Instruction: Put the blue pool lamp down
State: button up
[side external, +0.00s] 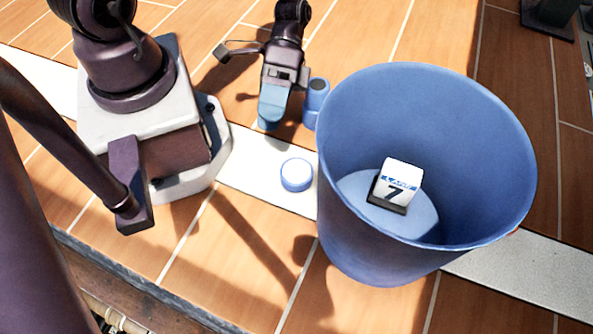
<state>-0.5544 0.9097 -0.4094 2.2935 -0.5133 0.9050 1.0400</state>
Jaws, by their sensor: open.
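A round blue disc with a pale top, which looks like the blue pool lamp (296,174), lies flat on the pale strip of the floor, left of the big blue bin. My gripper (269,118) is open and points down behind the lamp, apart from it, near the far edge of the strip. A light blue part shows at its lower end; I cannot tell whether this is the fingers or a thing between them. A blue cylinder with a dark top (316,98) stands just right of my gripper.
The big blue bin (345,240) stands open on the right, with a white block marked "LANE 7" (399,181) inside on its bottom. Orange tiles (240,250) in front are clear. A stone edge (120,283) runs along the lower left.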

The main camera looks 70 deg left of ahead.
jog(key=m+y, duration=0.2)
jog(key=m, duration=0.4)
jog(key=m+t+y, duration=0.3)
jog(key=m+y, duration=0.1)
jog(key=m, duration=1.3)
send_near(297, 170)
jog(key=x, duration=1)
jog(key=shift+f, duration=0.25)
jog(key=c, duration=1.1)
jog(key=shift+r, duration=0.1)
